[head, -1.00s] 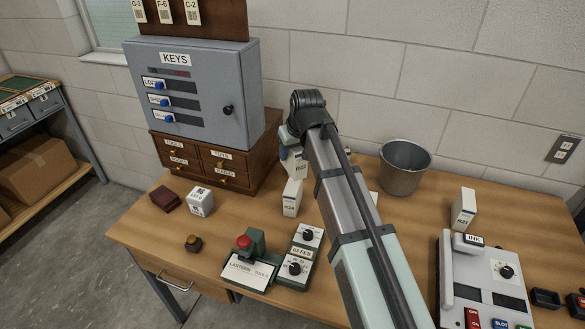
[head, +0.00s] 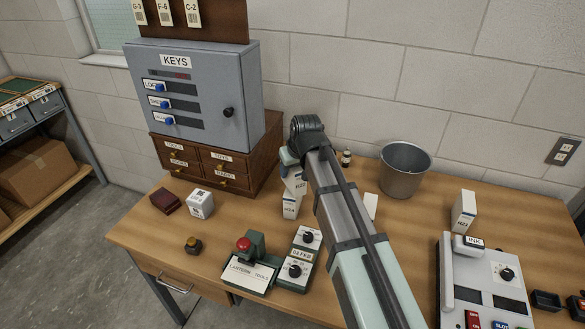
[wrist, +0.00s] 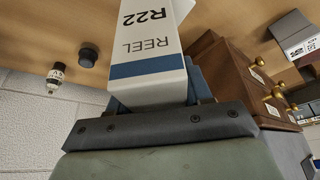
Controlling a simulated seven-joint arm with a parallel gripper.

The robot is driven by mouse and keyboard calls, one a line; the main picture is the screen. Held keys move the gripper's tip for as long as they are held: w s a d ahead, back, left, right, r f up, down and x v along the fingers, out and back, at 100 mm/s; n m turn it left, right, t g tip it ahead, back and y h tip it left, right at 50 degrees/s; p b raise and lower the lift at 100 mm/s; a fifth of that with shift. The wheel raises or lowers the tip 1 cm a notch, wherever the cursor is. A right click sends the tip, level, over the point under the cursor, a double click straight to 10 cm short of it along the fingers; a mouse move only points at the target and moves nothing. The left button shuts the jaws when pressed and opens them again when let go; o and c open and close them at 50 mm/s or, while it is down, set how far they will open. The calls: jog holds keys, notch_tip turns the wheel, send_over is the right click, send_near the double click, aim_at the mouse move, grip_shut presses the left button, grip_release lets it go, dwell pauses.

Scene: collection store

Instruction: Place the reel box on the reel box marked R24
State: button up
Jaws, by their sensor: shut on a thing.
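My gripper (head: 291,165) is shut on a white reel box marked R22 (head: 297,186), partly hidden by my arm in the head view. In the wrist view the same box (wrist: 150,45), with a blue band, sits in the jaws (wrist: 155,98). The white reel box marked R24 (head: 290,208) stands upright on the table. The held box overlaps the top of R24 in the head view and looks slightly tilted. I cannot tell whether the two touch. R24 does not show clearly in the wrist view.
A wooden drawer unit (head: 205,165) under the grey key cabinet (head: 195,95) stands close left. A metal bucket (head: 404,170) is to the right. A lantern control box (head: 250,272) and a dial panel (head: 298,262) stand in front. A small dark-capped bottle (head: 346,158) is behind my arm.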

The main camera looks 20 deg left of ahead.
jog(key=o, duration=1.2)
jog(key=shift+r, duration=0.15)
jog(key=v, duration=1.2)
